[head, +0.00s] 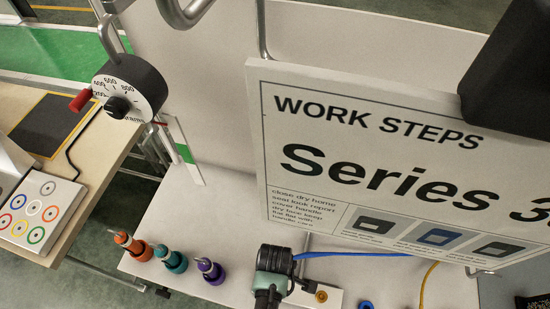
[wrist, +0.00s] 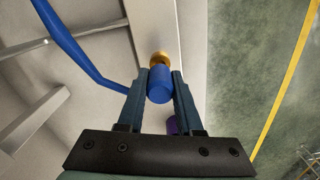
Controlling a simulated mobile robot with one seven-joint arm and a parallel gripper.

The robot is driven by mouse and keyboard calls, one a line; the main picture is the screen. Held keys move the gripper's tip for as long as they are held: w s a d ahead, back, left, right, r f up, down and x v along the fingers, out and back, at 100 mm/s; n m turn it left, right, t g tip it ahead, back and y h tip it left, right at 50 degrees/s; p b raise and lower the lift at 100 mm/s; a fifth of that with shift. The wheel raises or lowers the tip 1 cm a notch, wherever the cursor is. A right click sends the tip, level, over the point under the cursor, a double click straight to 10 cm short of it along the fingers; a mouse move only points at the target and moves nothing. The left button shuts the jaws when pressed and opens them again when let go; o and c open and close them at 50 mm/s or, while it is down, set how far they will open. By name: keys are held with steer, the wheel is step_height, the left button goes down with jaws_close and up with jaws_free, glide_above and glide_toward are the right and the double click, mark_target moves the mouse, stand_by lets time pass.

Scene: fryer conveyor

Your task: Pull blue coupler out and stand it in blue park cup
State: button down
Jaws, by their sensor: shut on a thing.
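My gripper (wrist: 161,82) is shut on the blue coupler (wrist: 160,88), with one finger on each side of its blue body. A brass-coloured end (wrist: 159,59) shows just beyond the coupler; I cannot tell whether it is joined to anything. A blue hose (wrist: 72,42) runs in from the upper left and passes behind the left finger. In the head view my gripper (head: 271,284) is over the light bench and hides the coupler. The blue hose (head: 350,254) leads away to the right there. A blue ring (head: 366,304), perhaps the blue park cup, is cut by the bottom edge.
Orange (head: 130,246), teal (head: 171,258) and purple (head: 211,271) couplers stand in a row left of my gripper. A brass fitting (head: 321,296) is close on its right. A large work steps sign (head: 390,150) rises behind. A yellow hose (head: 428,280) lies farther right.

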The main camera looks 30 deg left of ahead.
steer(key=shift+r, duration=0.2)
steer(key=shift+r+p, duration=1.85)
steer(key=shift+p, duration=0.2)
step_height(320, 180, up, 3)
steer(key=p, duration=0.3)
